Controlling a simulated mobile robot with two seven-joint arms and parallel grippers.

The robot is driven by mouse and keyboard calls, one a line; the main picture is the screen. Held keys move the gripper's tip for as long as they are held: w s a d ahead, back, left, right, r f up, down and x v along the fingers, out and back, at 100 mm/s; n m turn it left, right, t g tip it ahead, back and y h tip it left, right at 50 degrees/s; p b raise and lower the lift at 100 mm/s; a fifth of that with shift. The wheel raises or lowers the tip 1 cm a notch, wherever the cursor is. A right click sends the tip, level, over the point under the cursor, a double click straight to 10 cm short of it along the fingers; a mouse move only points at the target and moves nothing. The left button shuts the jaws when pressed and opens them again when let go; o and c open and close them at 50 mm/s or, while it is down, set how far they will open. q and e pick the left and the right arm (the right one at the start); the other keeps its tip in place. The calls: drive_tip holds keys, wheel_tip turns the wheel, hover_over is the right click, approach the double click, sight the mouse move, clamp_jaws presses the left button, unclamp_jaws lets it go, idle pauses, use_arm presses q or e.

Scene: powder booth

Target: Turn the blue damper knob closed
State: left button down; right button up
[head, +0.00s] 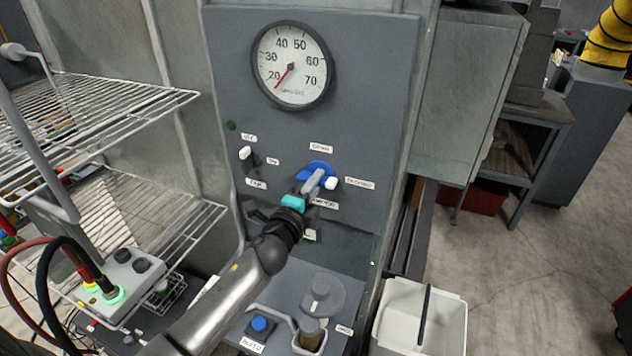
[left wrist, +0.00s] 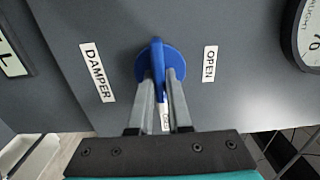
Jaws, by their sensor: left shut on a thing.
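The blue damper knob (head: 316,168) is on the grey panel, with an OPEN label (head: 320,148) above it, a CLOSED label (head: 359,183) to its right and a DAMPER label partly hidden below. Its white tip (head: 331,183) points right, towards CLOSED. My left gripper (head: 312,182) reaches up from below left and is shut on the knob. My right gripper is not in view.
A round gauge (head: 292,66) is above the knob, its red needle near 20. A small white-tipped switch (head: 246,153) is to the left. Wire shelves (head: 120,95) stand at left. A blue button (head: 260,324) and a pale bin (head: 405,308) are below.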

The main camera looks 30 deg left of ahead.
use_arm(q)
drive_tip(key=c, duration=0.9)
unclamp_jaws()
drive_tip(key=shift+o, duration=0.2)
drive_tip(key=s+b, duration=0.2)
drive_tip(key=s, duration=1.3)
drive_tip(key=shift+d, duration=0.45)
drive_tip(key=shift+s, duration=0.2)
